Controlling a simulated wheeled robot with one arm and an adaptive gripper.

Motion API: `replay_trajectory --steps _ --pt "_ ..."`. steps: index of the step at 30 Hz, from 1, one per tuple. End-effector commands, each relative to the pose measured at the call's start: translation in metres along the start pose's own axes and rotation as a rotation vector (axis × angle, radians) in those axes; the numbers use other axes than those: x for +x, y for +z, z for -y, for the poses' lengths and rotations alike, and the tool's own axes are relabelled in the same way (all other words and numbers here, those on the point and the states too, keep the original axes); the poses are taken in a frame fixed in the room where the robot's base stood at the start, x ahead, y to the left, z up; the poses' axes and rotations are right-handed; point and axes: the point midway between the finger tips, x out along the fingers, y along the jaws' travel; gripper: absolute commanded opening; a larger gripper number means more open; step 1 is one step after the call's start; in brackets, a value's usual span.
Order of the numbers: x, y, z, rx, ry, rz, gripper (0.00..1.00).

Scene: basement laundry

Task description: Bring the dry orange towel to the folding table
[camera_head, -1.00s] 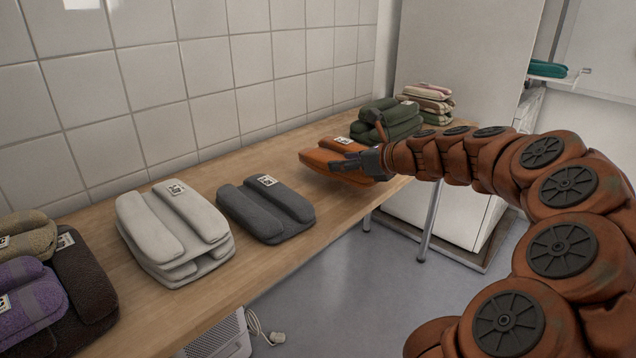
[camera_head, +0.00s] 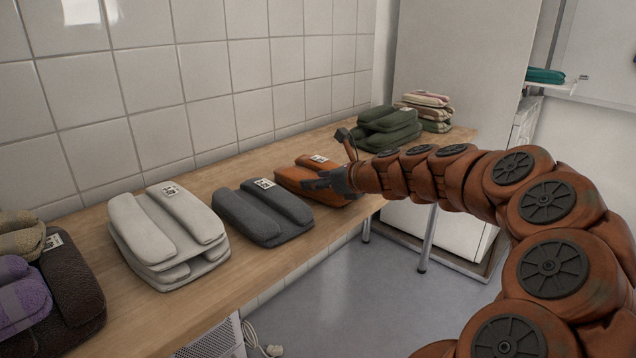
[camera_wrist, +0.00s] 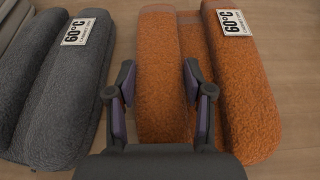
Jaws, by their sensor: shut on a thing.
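The orange towel (camera_head: 300,178) is a thick folded towel with two rolls and a white tag. It rests on, or very close to, the wooden table (camera_head: 232,290), just right of a dark grey towel. In the wrist view the orange towel (camera_wrist: 255,110) shows a "60°C" tag on its right roll. My gripper (camera_head: 330,162) is at the towel's near right end. In the wrist view my gripper (camera_wrist: 158,72) has one finger on each side of the left roll, shut on it. The towel's underside is hidden.
The dark grey towel (camera_head: 262,212) lies close on the left, with a light grey stack (camera_head: 168,238) beyond it. Dark green towels (camera_head: 388,128) and a striped stack (camera_head: 428,108) stand behind. Brown and purple towels (camera_head: 75,295) fill the near left. A tiled wall backs the table.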

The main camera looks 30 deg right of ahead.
Motion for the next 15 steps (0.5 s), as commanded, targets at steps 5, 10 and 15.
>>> replay_trajectory --steps 5,10,15 --pt "0.0007 -0.0018 0.0000 0.001 0.001 0.000 0.53" --pt "0.0007 -0.0018 0.0001 0.000 0.000 0.000 0.71" --pt "0.0007 -0.0018 0.0001 0.000 0.000 0.000 0.77"
